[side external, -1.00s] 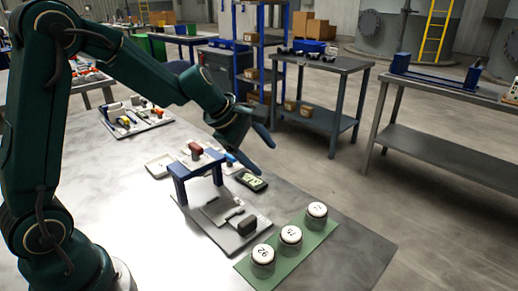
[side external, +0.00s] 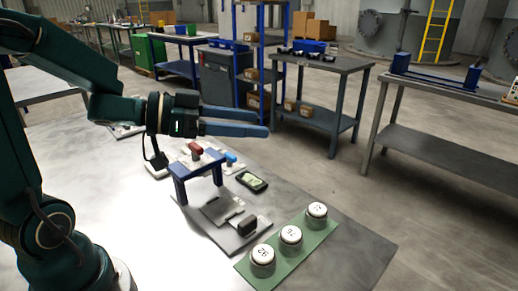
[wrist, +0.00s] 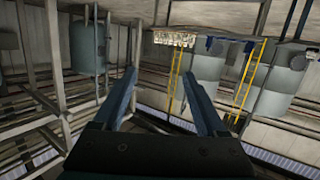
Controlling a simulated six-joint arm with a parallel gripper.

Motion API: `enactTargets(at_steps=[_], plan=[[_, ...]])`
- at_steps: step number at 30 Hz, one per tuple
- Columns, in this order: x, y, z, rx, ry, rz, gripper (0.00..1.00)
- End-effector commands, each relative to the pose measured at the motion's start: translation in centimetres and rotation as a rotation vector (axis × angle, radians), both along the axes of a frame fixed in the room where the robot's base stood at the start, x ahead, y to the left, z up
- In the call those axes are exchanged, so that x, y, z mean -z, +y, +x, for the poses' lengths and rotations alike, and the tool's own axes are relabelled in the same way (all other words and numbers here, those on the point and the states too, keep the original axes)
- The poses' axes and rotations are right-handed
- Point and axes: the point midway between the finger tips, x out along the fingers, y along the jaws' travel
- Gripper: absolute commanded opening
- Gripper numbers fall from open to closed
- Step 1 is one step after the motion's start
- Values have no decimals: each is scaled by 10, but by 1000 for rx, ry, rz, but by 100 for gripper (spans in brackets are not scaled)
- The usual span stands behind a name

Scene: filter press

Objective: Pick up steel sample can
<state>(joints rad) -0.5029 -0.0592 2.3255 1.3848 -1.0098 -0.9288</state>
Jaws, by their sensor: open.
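Three short cylindrical cans with white numbered lids stand upright in a row on a green mat (side external: 290,264) at the table's front right: a near can (side external: 263,262), a middle can (side external: 290,239) and a far can (side external: 317,215). I cannot tell which one is the steel sample can. My gripper (side external: 266,124) is open and empty, well above the table and apart from the cans, its fingers pointing right and roughly level. In the wrist view my gripper (wrist: 160,75) shows two spread fingers with only the distant hall between them; no can shows there.
A small press with a blue frame (side external: 180,188) and a grey base stands left of the cans, with a dark block (side external: 247,225) on the base. A dark handheld meter (side external: 252,181) lies behind it. The air around my gripper looks clear.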

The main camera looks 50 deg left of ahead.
Motion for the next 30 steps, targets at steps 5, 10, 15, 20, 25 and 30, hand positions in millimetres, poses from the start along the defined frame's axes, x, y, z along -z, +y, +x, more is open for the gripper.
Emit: enactTargets(at_steps=[5, 10, 15, 20, 25, 30], plan=[[13, -22, -40, 206, 30, 78, 74], [26, -36, -76, 367, 75, 128, 74], [45, -40, -93, 440, 108, 136, 74], [65, -40, -93, 438, 108, 138, 74], [88, -40, -92, 436, 109, 135, 74], [118, -40, -93, 435, 113, 130, 74]])
